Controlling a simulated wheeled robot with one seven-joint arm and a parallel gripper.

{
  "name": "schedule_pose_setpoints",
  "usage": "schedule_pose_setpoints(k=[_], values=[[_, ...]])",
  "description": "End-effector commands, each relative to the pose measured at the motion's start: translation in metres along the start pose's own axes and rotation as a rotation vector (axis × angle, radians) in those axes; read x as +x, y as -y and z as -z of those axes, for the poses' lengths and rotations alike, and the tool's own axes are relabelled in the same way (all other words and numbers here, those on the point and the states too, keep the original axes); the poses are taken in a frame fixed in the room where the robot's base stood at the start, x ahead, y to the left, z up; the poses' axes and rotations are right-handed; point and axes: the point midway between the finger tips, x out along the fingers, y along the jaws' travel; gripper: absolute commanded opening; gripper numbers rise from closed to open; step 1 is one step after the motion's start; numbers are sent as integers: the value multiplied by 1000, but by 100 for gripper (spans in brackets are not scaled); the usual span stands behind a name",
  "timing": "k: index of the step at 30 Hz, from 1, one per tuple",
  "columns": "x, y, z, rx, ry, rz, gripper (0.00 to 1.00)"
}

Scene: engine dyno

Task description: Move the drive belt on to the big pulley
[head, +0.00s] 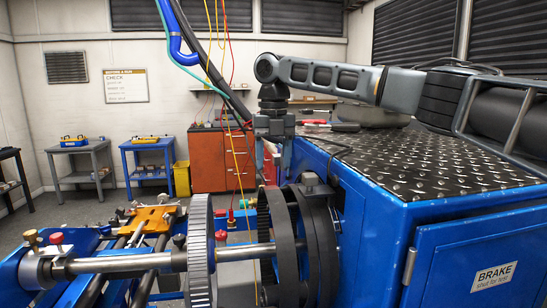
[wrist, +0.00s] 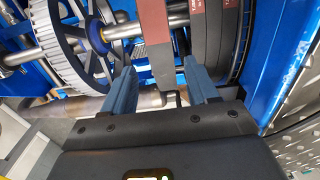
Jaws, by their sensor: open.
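The drive belt (head: 283,240) looks like a dark flat band running down around the shaft, between a silver toothed wheel (head: 200,250) and a large dark wheel (head: 321,240) beside the blue cabinet. The large dark wheel appears to be the big pulley. My gripper (head: 273,163) is above the belt, pointing down, with its fingers apart. In the wrist view the fingers (wrist: 160,90) are open, with the brownish belt strip (wrist: 157,45) passing between them without clear contact. The dark wheel's rim (wrist: 228,40) is just right of the strip. The belt's lower run is largely hidden.
The blue cabinet (head: 380,235) with a tread-plate top (head: 420,165) stands close on the right. A steel shaft (head: 120,264) crosses the lower left through the toothed wheel. Yellow and red cables (head: 232,110) hang just left of my gripper.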

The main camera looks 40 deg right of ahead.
Motion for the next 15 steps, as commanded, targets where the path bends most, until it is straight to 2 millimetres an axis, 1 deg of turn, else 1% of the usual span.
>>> schedule_pose_setpoints(k=[1, 9, 13, 14, 15], values=[[10, 0, 0, 0, 1, 1, 58], [38, 0, 0, 0, 1, 0, 58], [51, 0, 0, 0, 2, 0, 58], [49, -1, 0, 0, -2, -3, 58], [52, -1, 1, -1, -3, -4, 58]])
